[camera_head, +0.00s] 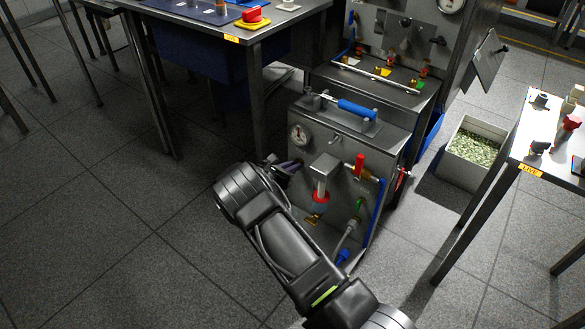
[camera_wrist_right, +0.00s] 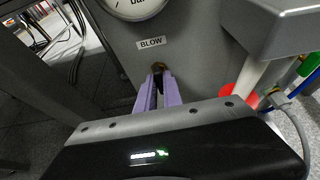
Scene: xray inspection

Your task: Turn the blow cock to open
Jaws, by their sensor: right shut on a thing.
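My right gripper (camera_head: 288,168) reaches the left side of the front of a grey metal cabinet (camera_head: 325,233). In the right wrist view its two purple fingers (camera_wrist_right: 156,88) are shut on the blow cock (camera_wrist_right: 158,67), below a label reading BLOW (camera_wrist_right: 151,42). Only a bit of brass at the panel and a dark part between the fingers show of the cock. The rest is hidden by the fingers, so its handle angle is hard to tell. In the head view the gripper covers the cock. My left gripper is not in view.
A round gauge (camera_head: 298,135) sits above the cock. To the right are a boxy metal fitting (camera_head: 325,170), a red-handled valve (camera_head: 360,164) and a blue hose (camera_head: 376,212). A workbench (camera_head: 262,30) stands behind left, a LIVE-labelled table (camera_head: 517,160) at right.

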